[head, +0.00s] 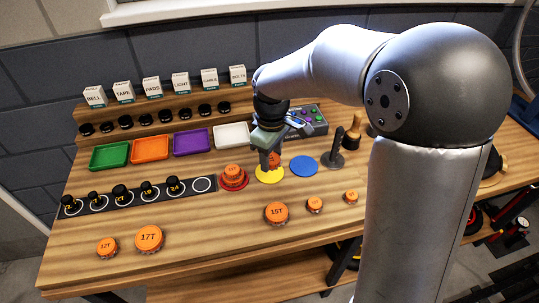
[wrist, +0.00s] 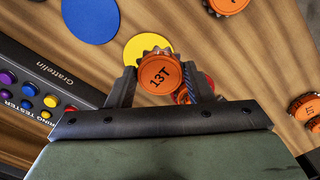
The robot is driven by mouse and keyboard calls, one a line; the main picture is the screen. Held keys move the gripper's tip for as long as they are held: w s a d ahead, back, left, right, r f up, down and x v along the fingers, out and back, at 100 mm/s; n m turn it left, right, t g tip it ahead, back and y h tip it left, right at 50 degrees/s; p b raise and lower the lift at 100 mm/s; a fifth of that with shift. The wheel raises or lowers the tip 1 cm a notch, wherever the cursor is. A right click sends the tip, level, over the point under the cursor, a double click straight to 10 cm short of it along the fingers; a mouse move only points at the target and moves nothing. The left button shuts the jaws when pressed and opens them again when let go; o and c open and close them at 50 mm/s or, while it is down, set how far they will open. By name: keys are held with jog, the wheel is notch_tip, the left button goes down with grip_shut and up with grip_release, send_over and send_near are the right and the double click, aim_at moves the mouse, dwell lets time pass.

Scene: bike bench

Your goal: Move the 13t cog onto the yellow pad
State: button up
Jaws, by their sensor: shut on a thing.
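The orange 13t cog (wrist: 159,73) is between the two fingers of my gripper (wrist: 160,79) in the wrist view, its label facing the camera. My gripper (head: 269,156) is shut on it. In the head view, the cog (head: 275,160) shows partly behind the fingers, over the yellow pad (head: 268,177). In the wrist view the cog and fingers hide part of the yellow pad (wrist: 143,45). I cannot tell how large a gap, if any, lies between cog and pad.
A red pad (head: 233,187) with stacked orange cogs lies left of the yellow pad, a blue pad (head: 304,166) right. A 15T cog (head: 276,213) lies in front. A tester box (head: 308,121) and a dark upright post (head: 337,149) stand behind and right. Coloured trays line the back.

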jog(key=w+f, duration=0.2)
jog(key=shift+w+a+f, duration=0.15)
jog(key=shift+a+f, duration=0.05)
jog(key=shift+f, duration=0.2)
jog(key=shift+w+f, duration=0.1)
jog(key=shift+f, duration=1.5)
jog(key=shift+f, duration=0.2)
jog(key=o, duration=1)
jog(key=shift+r, duration=0.1)
